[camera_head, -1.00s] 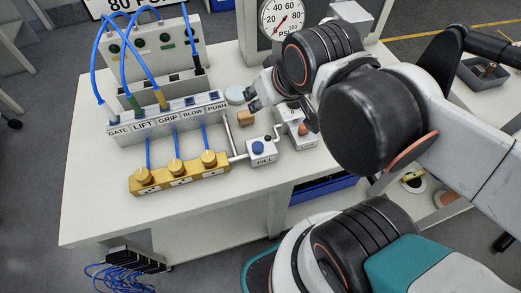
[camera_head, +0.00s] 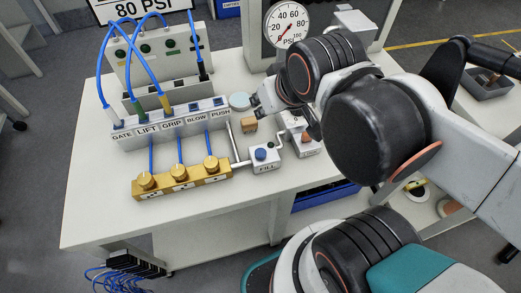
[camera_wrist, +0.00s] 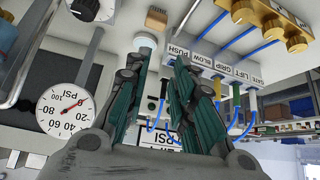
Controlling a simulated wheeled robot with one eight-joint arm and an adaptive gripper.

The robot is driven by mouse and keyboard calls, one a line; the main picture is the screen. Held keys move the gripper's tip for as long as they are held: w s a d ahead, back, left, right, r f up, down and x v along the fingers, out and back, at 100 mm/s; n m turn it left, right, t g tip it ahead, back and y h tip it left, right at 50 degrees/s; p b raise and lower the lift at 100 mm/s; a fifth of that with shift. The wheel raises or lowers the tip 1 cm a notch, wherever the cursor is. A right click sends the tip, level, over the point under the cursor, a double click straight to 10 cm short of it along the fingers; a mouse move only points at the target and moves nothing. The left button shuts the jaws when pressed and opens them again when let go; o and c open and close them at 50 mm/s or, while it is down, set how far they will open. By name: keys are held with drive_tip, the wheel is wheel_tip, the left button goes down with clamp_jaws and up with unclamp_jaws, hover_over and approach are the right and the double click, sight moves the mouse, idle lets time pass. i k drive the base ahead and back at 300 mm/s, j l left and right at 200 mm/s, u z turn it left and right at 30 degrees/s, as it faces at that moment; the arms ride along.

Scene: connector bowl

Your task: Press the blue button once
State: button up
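The blue button (camera_head: 261,154) is a round cap on top of a small white box marked FILL (camera_head: 264,168), at the front right of the bench in the head view. I cannot make it out in the wrist view. My gripper (camera_wrist: 160,75) has its two dark green fingers apart with nothing between them. In the head view my gripper (camera_head: 254,103) is behind the FILL box, near a round pale disc (camera_head: 239,101) and a small tan block (camera_head: 248,125). It is apart from the button. My arm partly hides the gripper.
A yellow manifold with brass knobs (camera_head: 182,178) lies left of the FILL box. A labelled panel with blue hoses (camera_head: 170,127) stands behind it. A pressure gauge (camera_head: 289,23) stands at the back. Another white box (camera_head: 306,146) is close right. The bench front left is clear.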

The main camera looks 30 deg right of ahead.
sight(259, 153)
drive_tip(key=j+z, duration=0.1)
drive_tip(key=j, duration=0.45)
drive_tip(key=k+j+z, duration=0.1)
drive_tip(key=j, duration=0.4)
drive_tip(key=k+j+z, duration=0.15)
drive_tip(key=j, duration=0.4)
drive_tip(key=k+j+z, duration=0.1)
drive_tip(key=j, duration=0.4)
drive_tip(key=k+l, duration=0.2)
drive_tip(key=i+j, duration=0.2)
